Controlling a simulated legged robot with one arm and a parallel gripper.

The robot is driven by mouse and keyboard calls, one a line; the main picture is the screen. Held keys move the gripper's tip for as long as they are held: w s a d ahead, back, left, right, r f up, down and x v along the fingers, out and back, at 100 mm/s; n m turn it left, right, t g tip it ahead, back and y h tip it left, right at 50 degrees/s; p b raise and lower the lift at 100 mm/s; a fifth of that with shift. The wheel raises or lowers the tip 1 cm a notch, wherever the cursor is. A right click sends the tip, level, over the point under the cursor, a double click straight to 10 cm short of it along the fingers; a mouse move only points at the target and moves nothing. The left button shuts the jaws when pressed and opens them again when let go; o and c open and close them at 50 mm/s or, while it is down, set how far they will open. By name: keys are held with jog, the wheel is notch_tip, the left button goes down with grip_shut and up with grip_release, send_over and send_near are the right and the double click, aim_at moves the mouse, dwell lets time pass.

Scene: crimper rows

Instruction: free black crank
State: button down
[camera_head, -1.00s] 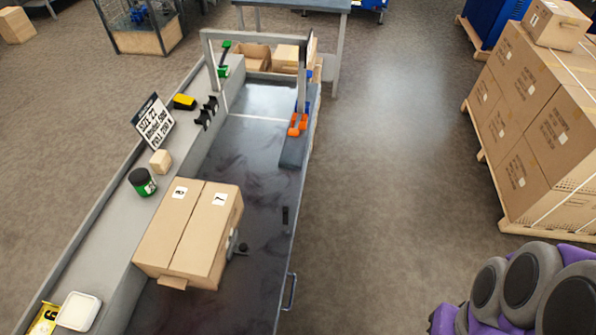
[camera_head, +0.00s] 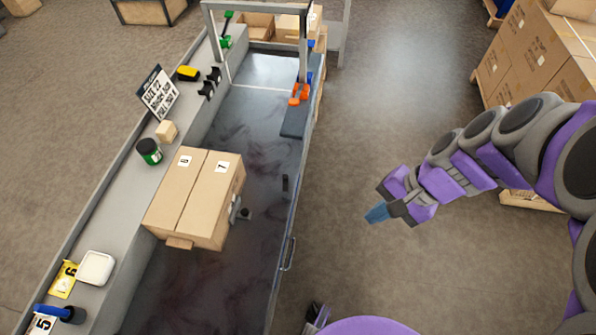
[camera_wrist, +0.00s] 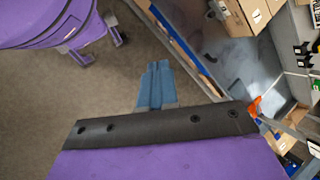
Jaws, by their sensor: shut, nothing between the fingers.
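A dark crank (camera_head: 242,213) with a round black knob and a greyish arm sticks out from the right side of a cardboard box pair on the bench. The rest of it is hidden by the boxes. The left box (camera_head: 178,188) is marked 6 and the right box (camera_head: 217,195) is marked 7; they stand side by side, touching. My gripper (camera_head: 377,213) is over the floor, right of the bench and clear of the crank. Its blue fingers are shut and empty, as the wrist view also shows (camera_wrist: 154,85).
The bench (camera_head: 262,150) has a handle (camera_head: 288,253) on its right side.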

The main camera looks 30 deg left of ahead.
jog(key=w+a+f+m+y+p, duration=0.2)
jog(key=w+a+f+m, duration=0.15)
jog(key=w+a, duration=0.35)
jog(key=w+a+f+m+y+p, duration=0.15)
jog(key=w+a+f, duration=0.3)
jog(key=a, duration=0.45)
jog(key=m+t+p, duration=0.1)
jog(key=m+t, duration=0.1)
jog(key=m, duration=0.8)
send_near(287, 180)
notch_tip(287, 180, down, 3)
jog(key=a, duration=0.3)
jog(key=shift+s+a+f+h, duration=0.15)
jog(key=shift+s+a+h, duration=0.1)
jog(key=shift+s+a, duration=0.05)
jog(key=shift+d, duration=0.15)
